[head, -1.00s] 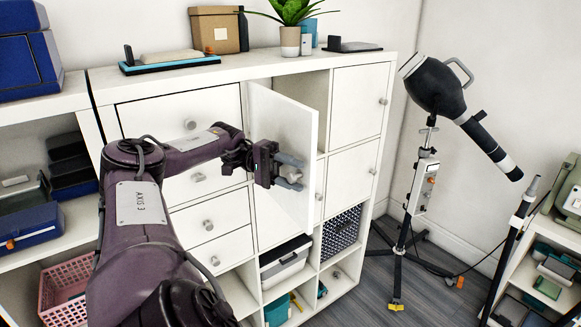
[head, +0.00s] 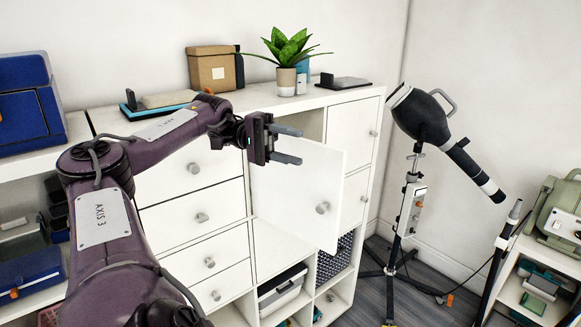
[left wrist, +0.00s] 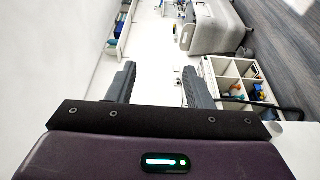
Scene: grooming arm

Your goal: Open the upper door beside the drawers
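The white upper door (head: 290,195) beside the drawers stands ajar, hinged at its left edge. Its free right edge, with a round grey knob (head: 322,208), sticks out from the cabinet (head: 105,120). Part of the dark opening shows above the door. My left gripper (head: 287,145) is at the door's top, above and left of the knob. Its two fingers are apart with nothing between them; whether they touch the door I cannot tell. The left wrist view also shows the spread, empty fingers (left wrist: 160,88). My right gripper is not in view.
White drawers (head: 202,217) stand left of the door. Another door (head: 350,140) is shut at the upper right. A potted plant (head: 287,80) and a cardboard box (head: 215,70) stand on top. A dryer on a stand (head: 420,115) is to the right, with some floor between.

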